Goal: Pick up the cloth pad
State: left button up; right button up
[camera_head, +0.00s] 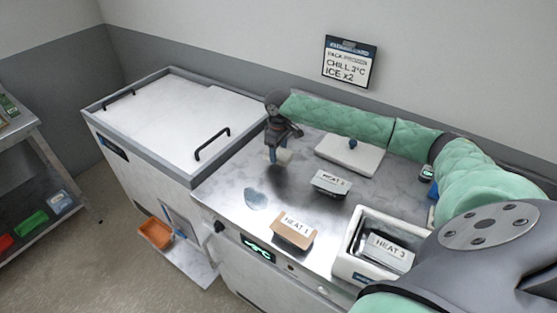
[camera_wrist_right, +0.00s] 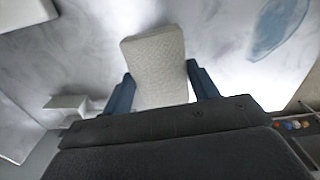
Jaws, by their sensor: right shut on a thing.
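The cloth pad (camera_wrist_right: 155,62) is a pale beige, textured oblong between the two blue fingertips of my right gripper (camera_wrist_right: 162,92) in the right wrist view. The fingers press against both sides of it. In the head view my right gripper (camera_head: 279,158) points down over the steel worktop (camera_head: 232,180), near the chest's right edge, with a small bit of the pad (camera_head: 284,156) showing at its tips. I cannot tell whether the pad still touches the worktop. My left gripper is not in view.
A bluish wet patch (camera_head: 256,198) lies in front of the gripper. Boxes marked HEAT 1 (camera_head: 294,232) and another HEAT label (camera_head: 331,184) stand to the right. A white bin (camera_head: 343,263) holds HEAT 3. A white lidded slab (camera_head: 350,156) sits behind; a lidded chest (camera_head: 170,120) is left.

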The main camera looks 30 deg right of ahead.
aim_at(288, 154)
jog(key=shift+s+d+r+b, duration=0.35)
jog(key=shift+s+d+r, duration=0.1)
jog(key=shift+s+d, duration=0.15)
jog(key=shift+s+d+r+b, duration=0.3)
jog(key=shift+s+d+r, duration=0.15)
jog(key=shift+s, duration=0.2)
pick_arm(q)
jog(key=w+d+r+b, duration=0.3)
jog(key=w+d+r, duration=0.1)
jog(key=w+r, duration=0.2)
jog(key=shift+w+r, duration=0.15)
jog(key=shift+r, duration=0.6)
pick_arm(e)
jog(key=s+d+r, duration=0.4)
jog(key=s+r, duration=0.1)
jog(key=s, duration=0.2)
jog(key=shift+d+r, duration=0.3)
jog(key=shift+d, duration=0.1)
